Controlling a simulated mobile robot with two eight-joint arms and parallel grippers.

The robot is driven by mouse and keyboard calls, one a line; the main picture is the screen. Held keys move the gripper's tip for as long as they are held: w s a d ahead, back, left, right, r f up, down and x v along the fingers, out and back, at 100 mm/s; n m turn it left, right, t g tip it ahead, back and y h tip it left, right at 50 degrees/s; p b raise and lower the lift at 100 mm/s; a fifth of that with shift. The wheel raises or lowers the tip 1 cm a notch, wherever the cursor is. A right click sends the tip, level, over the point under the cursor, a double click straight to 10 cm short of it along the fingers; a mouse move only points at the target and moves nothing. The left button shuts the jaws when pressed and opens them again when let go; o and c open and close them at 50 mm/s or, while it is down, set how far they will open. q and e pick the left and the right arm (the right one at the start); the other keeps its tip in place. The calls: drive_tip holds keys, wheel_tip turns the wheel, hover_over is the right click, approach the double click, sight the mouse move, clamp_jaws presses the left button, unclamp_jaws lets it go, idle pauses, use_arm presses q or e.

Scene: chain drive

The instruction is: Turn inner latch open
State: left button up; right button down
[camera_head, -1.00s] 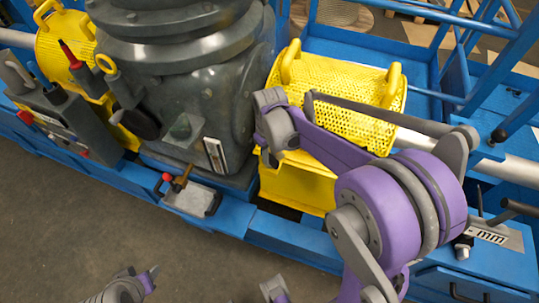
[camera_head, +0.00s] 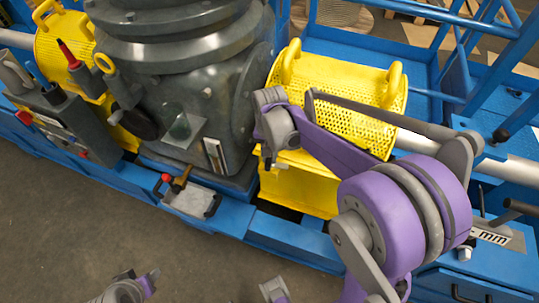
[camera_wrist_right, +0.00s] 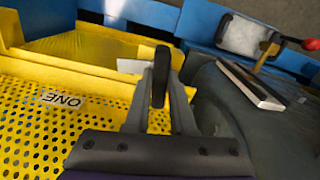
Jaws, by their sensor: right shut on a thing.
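My right gripper (camera_wrist_right: 160,85) is shut on a small dark upright handle (camera_wrist_right: 160,75), which appears to be the inner latch, at the edge of the yellow perforated guard (camera_wrist_right: 70,100). In the head view my right gripper (camera_head: 268,152) is at the guard's left end, beside the grey housing (camera_head: 215,100). The guard (camera_head: 335,95) is in place with its two yellow handles on top. My own wrist hides the latch in the head view. I cannot identify my left gripper among the grey and purple parts of mine at the bottom edge.
A red-knobbed lever (camera_head: 167,178) stands on a pale plate (camera_head: 195,200) on the blue frame (camera_head: 290,240). Another yellow guard (camera_head: 62,45) is at the far left. Blue rails (camera_head: 480,35) rise at the right. The floor in front is clear.

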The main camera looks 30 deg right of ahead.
drive_tip(key=shift+m, duration=0.9)
drive_tip(key=c, duration=0.8)
unclamp_jaws()
drive_tip(key=shift+o, duration=0.2)
drive_tip(key=shift+r, duration=0.1)
wheel_tip(320, 180, up, 11)
drive_tip(key=p, duration=0.1)
drive_tip(key=shift+f, duration=0.2)
